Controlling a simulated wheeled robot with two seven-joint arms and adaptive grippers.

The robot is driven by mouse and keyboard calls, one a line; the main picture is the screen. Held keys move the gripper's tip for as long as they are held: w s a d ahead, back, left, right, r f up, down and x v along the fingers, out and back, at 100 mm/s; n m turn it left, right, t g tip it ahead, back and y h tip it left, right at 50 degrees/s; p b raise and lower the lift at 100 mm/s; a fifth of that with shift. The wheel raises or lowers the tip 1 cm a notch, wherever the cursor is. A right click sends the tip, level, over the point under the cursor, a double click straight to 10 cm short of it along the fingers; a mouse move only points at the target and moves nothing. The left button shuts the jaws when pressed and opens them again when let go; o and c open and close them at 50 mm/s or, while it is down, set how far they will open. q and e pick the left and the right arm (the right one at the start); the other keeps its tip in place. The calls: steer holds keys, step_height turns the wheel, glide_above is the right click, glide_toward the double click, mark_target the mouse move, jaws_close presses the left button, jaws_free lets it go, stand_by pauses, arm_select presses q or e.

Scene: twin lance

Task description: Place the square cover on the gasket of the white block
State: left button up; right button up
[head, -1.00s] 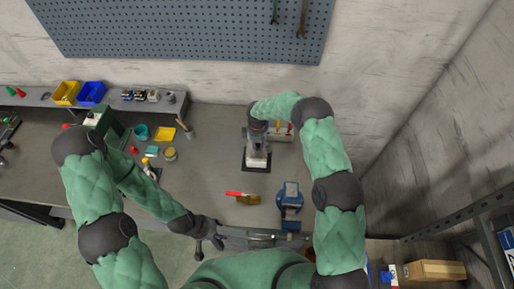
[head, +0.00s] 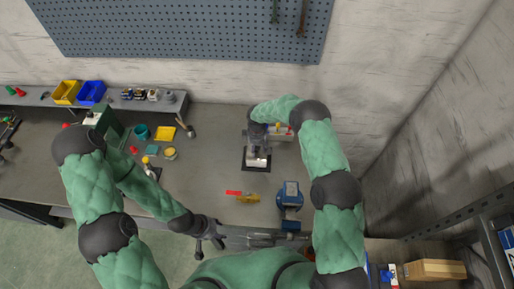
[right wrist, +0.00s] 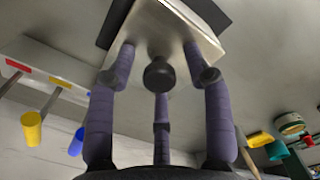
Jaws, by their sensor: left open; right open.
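In the right wrist view a pale square plate, apparently the square cover (right wrist: 178,40), has a black knob (right wrist: 160,74) at its middle. The fingers of my right gripper (right wrist: 160,100) are spread around the knob, with their tips close to the plate; I cannot tell whether they touch it. In the head view my right gripper (head: 257,143) is over the pale block (head: 258,161), which stands on a dark base; the gripper hides part of it. The gasket cannot be made out. My left gripper (head: 209,245) is open and empty at the bench's front edge.
A blue vise (head: 290,196) stands right of the dark base, and a red and yellow tool (head: 243,196) lies in front. A rack with coloured handles (head: 281,130) is close behind my right gripper. Small items and bins (head: 92,92) lie left.

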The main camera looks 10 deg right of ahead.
steer(key=shift+r, duration=0.2)
step_height(320, 180, up, 12)
steer(key=b, duration=0.1)
stand_by(0.3)
steer(key=shift+f, duration=0.1)
stand_by(1.3)
